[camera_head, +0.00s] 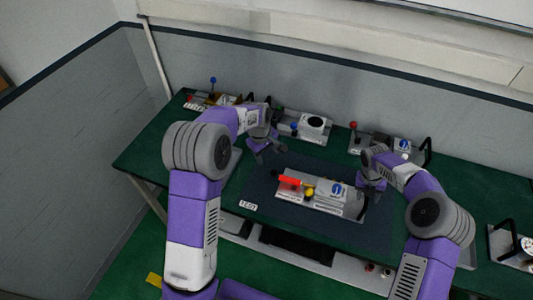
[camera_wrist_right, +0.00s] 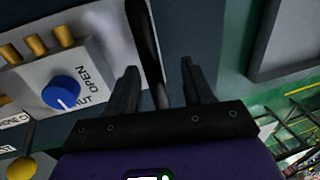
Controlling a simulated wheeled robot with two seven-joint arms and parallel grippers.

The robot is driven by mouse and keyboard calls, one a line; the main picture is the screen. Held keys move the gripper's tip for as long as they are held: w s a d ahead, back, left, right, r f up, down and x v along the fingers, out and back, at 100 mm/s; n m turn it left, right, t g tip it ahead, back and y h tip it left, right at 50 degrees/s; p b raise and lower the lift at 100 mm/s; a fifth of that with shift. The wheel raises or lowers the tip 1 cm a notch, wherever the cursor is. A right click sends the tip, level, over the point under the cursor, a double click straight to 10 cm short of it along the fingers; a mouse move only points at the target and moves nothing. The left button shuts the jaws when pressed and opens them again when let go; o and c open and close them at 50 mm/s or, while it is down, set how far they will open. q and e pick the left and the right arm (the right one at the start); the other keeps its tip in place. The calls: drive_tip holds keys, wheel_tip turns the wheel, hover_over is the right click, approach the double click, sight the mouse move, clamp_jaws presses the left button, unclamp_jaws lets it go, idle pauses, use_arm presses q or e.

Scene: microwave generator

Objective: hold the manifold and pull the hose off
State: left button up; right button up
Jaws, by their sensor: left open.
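The manifold (camera_head: 325,201) is a light grey block with a blue knob (camera_head: 337,189), a yellow ball (camera_head: 309,191) and a red piece (camera_head: 289,181), probably the hose end, at its left. A black bar handle (camera_head: 361,207) stands at its right end. My right gripper (camera_head: 371,196) is at that end. In the right wrist view, its two fingers (camera_wrist_right: 160,66) are apart, with the black handle (camera_wrist_right: 146,40) between them and gaps at the sides. My left gripper (camera_head: 268,151) is open and empty, above and behind the red piece.
The manifold lies on a dark mat (camera_head: 262,190) on a green table (camera_head: 150,155). Other units stand along the back: one at back left (camera_head: 222,100), one with a round black top (camera_head: 312,124), one at back right (camera_head: 385,143). Another unit (camera_head: 515,250) is at the far right.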

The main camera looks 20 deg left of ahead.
drive_tip(key=shift+a+r, duration=0.1)
wheel_tip(320, 180, up, 12)
drive_tip(key=a, duration=0.2)
drive_tip(key=shift+a, duration=0.15)
drive_tip(key=shift+f, duration=0.2)
